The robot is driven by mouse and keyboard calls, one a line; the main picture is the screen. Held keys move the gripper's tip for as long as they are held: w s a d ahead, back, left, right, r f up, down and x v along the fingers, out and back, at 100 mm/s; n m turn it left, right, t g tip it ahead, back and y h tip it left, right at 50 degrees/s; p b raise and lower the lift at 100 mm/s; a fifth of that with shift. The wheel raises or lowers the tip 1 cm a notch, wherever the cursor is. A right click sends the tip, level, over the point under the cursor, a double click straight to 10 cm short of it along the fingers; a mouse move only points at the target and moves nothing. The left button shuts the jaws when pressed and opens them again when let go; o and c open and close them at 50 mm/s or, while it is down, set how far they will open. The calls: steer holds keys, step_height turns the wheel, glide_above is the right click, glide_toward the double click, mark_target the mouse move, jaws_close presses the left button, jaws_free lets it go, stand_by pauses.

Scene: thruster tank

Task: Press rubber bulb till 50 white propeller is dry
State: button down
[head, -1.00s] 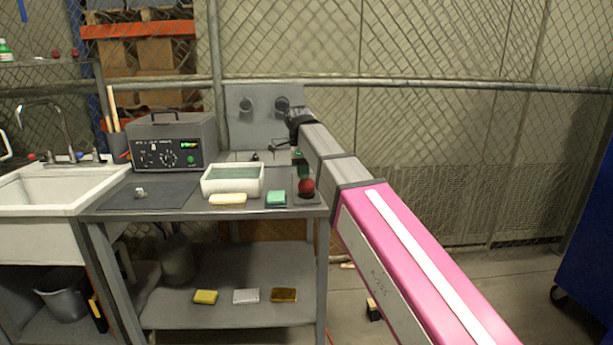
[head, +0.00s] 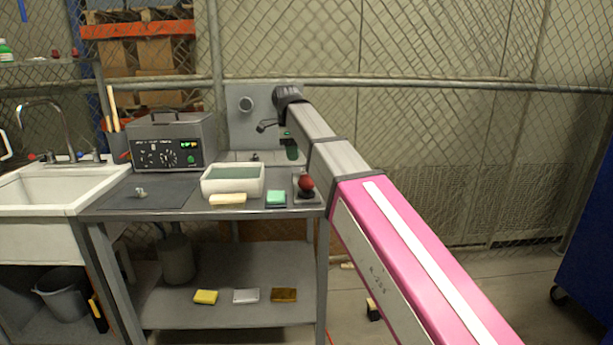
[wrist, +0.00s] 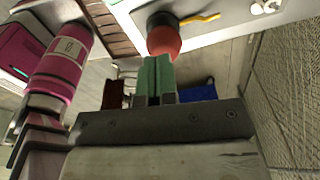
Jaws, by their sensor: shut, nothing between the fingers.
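The red rubber bulb (head: 306,183) stands on a dark base at the right end of the grey workbench. It also shows in the wrist view (wrist: 163,42), just beyond my fingertips. My gripper (head: 291,151) has green fingers and is above and slightly left of the bulb in the head view, partly hidden by my arm. In the wrist view its fingers (wrist: 154,73) are together with nothing between them. They look apart from the bulb in the head view. A small whitish object (head: 140,192), perhaps the propeller, lies on a dark mat (head: 165,196) at the left; its wetness cannot be told.
A white water-filled tub (head: 233,191) stands mid-bench. A beige block (head: 228,199) and a green block (head: 276,199) lie in front. A grey control box (head: 170,141) stands behind the mat. A grey upright panel (head: 242,125) is at the back, and a sink (head: 60,188) adjoins left.

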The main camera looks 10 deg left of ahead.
steer(key=r, duration=0.5)
steer(key=shift+a+r, duration=0.3)
steer(key=shift+s, duration=0.1)
stand_by(0.5)
